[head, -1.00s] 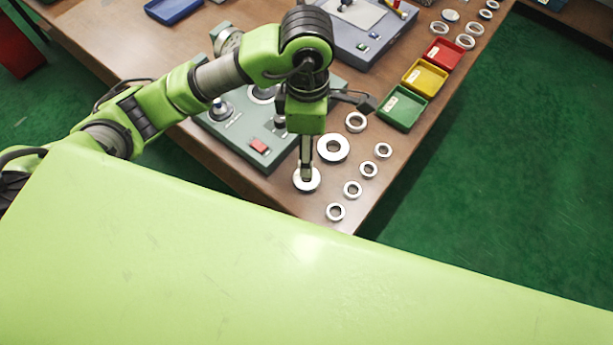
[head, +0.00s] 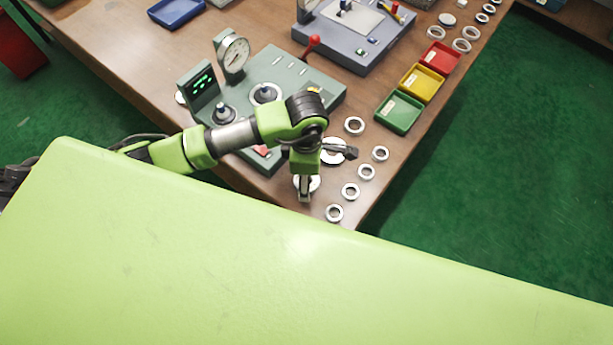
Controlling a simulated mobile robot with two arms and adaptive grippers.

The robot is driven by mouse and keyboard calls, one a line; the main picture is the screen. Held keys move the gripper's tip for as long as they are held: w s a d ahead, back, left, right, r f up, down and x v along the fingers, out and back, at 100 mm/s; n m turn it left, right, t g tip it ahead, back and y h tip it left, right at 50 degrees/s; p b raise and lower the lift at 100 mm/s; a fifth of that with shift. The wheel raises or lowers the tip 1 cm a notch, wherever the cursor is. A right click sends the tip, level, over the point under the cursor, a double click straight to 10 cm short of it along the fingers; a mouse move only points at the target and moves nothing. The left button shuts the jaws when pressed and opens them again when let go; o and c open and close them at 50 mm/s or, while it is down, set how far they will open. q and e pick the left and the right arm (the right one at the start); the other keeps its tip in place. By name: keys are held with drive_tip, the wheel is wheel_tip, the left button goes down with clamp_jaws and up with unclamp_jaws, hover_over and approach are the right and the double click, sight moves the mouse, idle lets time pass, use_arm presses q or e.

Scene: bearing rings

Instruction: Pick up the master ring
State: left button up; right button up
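Several metal rings lie on the brown table; none is visibly marked as the master ring. My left gripper (head: 304,196) points down at a ring (head: 314,184) near the table's front corner and covers part of it. The fingers show edge-on, so I cannot tell whether they are open or hold the ring. A larger, wide-rimmed ring (head: 329,158) lies just behind, partly hidden by my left arm. Smaller rings (head: 350,191) lie to the right. Another ring (head: 265,94) sits on the green-grey gauge station (head: 299,82). My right gripper is not in view.
Green (head: 398,112), yellow (head: 422,82) and red (head: 440,57) trays line the right side. A second blue-grey station (head: 345,45) stands behind. The table's right edge is close to the rings.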

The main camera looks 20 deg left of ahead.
use_arm(q)
drive_tip(key=shift+f, duration=0.3)
drive_tip(key=c, duration=1.6)
drive_tip(key=shift+o, duration=0.2)
drive_tip(key=shift+w+r, duration=0.1)
drive_tip(key=shift+r, duration=0.05)
